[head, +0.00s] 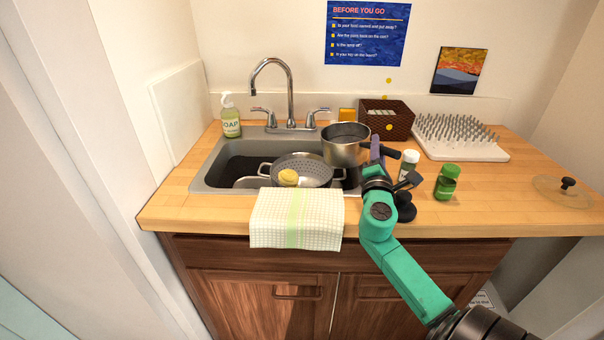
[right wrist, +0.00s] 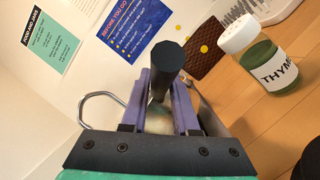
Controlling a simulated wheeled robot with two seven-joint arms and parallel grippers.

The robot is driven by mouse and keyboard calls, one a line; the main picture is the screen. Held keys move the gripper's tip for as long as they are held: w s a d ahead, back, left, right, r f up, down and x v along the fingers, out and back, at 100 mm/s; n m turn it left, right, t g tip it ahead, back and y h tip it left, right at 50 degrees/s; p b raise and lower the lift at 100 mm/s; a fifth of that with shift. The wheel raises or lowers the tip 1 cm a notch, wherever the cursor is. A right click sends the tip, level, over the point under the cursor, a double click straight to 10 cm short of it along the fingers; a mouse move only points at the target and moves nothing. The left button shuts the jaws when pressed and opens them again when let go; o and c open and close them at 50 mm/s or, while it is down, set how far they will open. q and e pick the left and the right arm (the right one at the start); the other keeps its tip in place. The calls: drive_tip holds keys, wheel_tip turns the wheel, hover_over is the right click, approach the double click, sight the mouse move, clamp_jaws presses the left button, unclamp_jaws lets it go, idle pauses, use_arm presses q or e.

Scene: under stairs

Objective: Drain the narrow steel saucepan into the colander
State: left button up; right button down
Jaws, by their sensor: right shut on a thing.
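The narrow steel saucepan (head: 343,154) is at the right end of the sink, just right of and behind the colander, and looks about level. Its inside is mostly in shadow, so I cannot tell its contents. My right gripper (head: 376,150) is shut on its dark handle; the handle also shows between the purple fingers in the right wrist view (right wrist: 169,60). The grey two-handled colander (head: 315,170) sits in the sink with a yellow lump (head: 288,177) in it. My left gripper is not in view.
The sink (head: 205,172) has a tall faucet (head: 290,90) behind the colander. A checked towel (head: 295,220) hangs over the front edge. A soap bottle (head: 230,118), brown basket (head: 385,120), spiked drying rack (head: 455,137), green jar (head: 446,182), thyme jar (right wrist: 262,62) and glass lid (head: 562,190) stand around.

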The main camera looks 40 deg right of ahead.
drive_tip(key=shift+s+d+r+m+p, duration=0.1)
drive_tip(key=shift+s+d+m+p, duration=0.35)
drive_tip(key=shift+d+m, duration=0.35)
use_arm(q)
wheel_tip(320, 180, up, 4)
drive_tip(key=p, duration=0.3)
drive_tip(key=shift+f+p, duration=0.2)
drive_tip(key=shift+p, duration=0.15)
use_arm(e)
wheel_tip(320, 180, up, 4)
drive_tip(key=shift+a+f, duration=0.1)
drive_tip(key=shift+a, duration=0.05)
